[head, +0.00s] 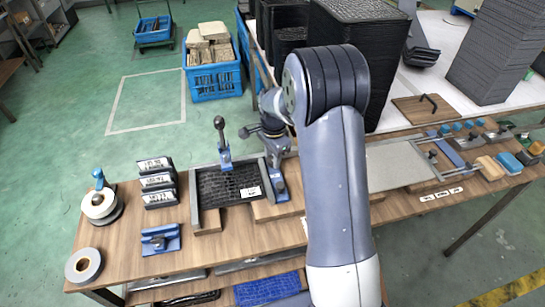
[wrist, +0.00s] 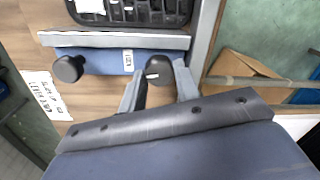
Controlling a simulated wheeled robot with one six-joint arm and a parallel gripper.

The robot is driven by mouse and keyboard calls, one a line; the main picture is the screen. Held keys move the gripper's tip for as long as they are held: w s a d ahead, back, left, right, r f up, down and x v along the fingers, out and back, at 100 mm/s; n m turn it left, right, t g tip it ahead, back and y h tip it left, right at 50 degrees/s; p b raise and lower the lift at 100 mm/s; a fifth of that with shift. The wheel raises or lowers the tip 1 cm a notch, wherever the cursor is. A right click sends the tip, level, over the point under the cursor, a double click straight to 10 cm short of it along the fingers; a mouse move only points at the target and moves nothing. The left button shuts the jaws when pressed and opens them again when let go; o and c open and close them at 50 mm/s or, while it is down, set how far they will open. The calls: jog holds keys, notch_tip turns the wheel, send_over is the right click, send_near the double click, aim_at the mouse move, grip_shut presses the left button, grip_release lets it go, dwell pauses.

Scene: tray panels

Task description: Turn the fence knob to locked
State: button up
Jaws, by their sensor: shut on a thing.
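In the wrist view a blue fence bar (wrist: 105,62) lies along a grey rail beside the black ribbed tray panel (wrist: 150,10). The fence knob (wrist: 157,66) is dark and round, with a short pale mark lying roughly crosswise. My gripper (wrist: 159,72) is shut on this knob, one finger on each side. A second dark knob (wrist: 68,69) stands free at the bar's left end. A small white label (wrist: 128,60) sits between the knobs; its text is too small to read. In the head view my arm partly covers the fence area, and I cannot make out the fingertips.
A black tray panel (head: 222,186) in a grey frame lies on the wooden bench (head: 125,255). A lever clamp (head: 224,150) rises at its far edge. Label holders (head: 157,182) and tape rolls (head: 84,265) stand left. Tall black stacks (head: 365,20) stand behind my arm.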

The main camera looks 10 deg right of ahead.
jog(key=shift+m, duration=1.1)
jog(key=o, duration=1)
jog(key=shift+c, duration=0.2)
jog(key=shift+r, duration=0.1)
notch_tip(320, 180, up, 11)
jog(key=shift+s+b, duration=0.25)
jog(key=shift+b, duration=0.1)
jog(key=shift+f, duration=0.2)
